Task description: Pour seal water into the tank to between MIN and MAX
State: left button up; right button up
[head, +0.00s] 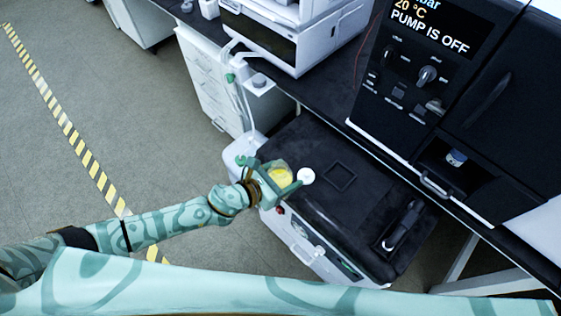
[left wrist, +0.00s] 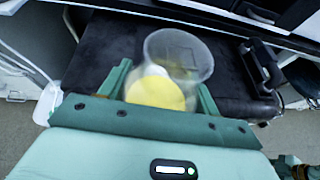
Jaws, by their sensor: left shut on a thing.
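My left gripper (head: 285,178) is shut on a clear cup (left wrist: 180,50) with yellow (left wrist: 155,94) at its near end. The cup's open rim points away from the wrist. In the head view the gripper and cup are above the left part of the black-topped white unit (head: 330,150). A small white round piece (head: 306,175) shows just right of the cup, and I cannot tell whether they touch. No MIN or MAX marks can be read, and I cannot tell which part is the tank.
A white container with hoses (head: 243,146) stands left of the unit. A black handle-like part (head: 404,228) lies on the unit's right side. The dark cabinet (head: 430,60) reads PUMP IS OFF. A small capped container (head: 456,158) sits in its recess. Open floor lies left.

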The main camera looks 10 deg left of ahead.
pick_arm(q)
jog(key=shift+a+b, duration=0.1)
jog(key=shift+b, duration=0.3)
jog(key=shift+w+a+r+n+h+b, duration=0.15)
jog(key=shift+a+n+h+b, duration=0.1)
jog(key=shift+n+h+b, duration=0.4)
jog(key=shift+w+a+n+g+h+b, duration=0.2)
jog(key=shift+a+n+g+h+b, duration=0.15)
jog(key=shift+n+b, duration=0.5)
jog(key=shift+b, duration=0.4)
jog(key=shift+r+p, duration=0.3)
jog(key=shift+f+b, duration=0.15)
jog(key=shift+b, duration=0.25)
jog(key=shift+w+a+n+h, duration=0.15)
jog(key=shift+a+n+h, duration=0.05)
jog(key=shift+n+h, duration=0.1)
pick_arm(e)
jog(key=shift+g, duration=0.3)
jog(key=f, duration=0.1)
jog(key=s+f, duration=0.1)
jog(key=f, duration=0.1)
jog(key=s+d+f, duration=0.1)
jog(key=f, duration=0.1)
